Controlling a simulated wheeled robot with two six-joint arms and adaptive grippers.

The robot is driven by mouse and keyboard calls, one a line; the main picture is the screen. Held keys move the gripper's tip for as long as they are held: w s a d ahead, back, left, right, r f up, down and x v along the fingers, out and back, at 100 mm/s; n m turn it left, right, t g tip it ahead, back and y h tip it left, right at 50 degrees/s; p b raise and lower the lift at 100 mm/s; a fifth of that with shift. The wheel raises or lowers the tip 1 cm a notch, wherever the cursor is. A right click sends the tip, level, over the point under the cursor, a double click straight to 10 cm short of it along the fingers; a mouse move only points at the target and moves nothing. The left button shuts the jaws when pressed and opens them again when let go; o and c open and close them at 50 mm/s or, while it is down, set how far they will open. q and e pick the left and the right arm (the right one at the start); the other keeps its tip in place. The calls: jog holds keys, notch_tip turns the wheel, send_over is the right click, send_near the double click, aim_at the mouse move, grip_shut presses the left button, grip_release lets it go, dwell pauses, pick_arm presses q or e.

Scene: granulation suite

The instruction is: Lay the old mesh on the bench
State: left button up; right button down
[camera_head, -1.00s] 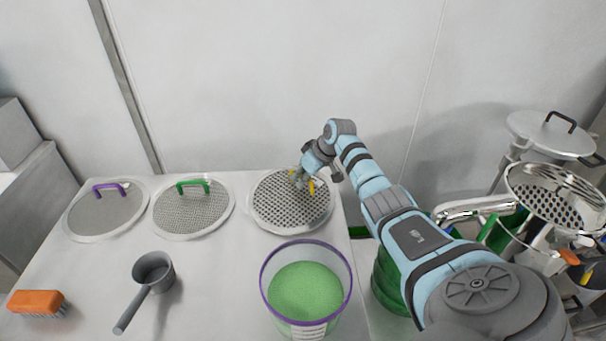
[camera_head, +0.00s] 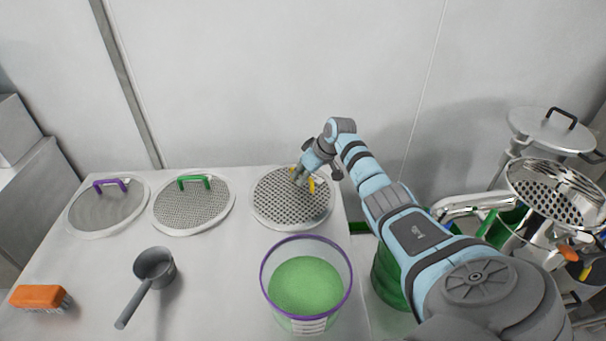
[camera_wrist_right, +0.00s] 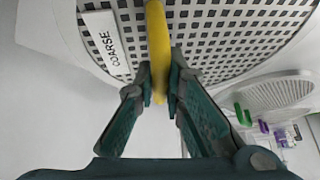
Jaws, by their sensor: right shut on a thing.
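The coarse mesh (camera_head: 288,212) is a round perforated disc with a pale rim and a yellow handle (camera_head: 311,184). It lies at the back right of the bench (camera_head: 215,262), flat or very nearly so. My right gripper (camera_head: 301,178) is at its handle. In the right wrist view the fingers (camera_wrist_right: 160,90) are closed on the yellow handle (camera_wrist_right: 158,45), and a label on the mesh (camera_wrist_right: 200,35) reads COARSE. My left gripper is not in view.
Purple-handled (camera_head: 107,212) and green-handled (camera_head: 190,212) meshes lie to the left. A tub of green granules (camera_head: 306,285), a grey scoop (camera_head: 150,275) and an orange brush (camera_head: 38,297) stand in front. A steel machine with a perforated basket (camera_head: 560,190) is at right.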

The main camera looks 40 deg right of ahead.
jog(key=shift+f+b, duration=0.3)
jog(key=shift+f, duration=0.2)
jog(key=c, duration=1.6)
grip_release()
jog(key=v, duration=1.2)
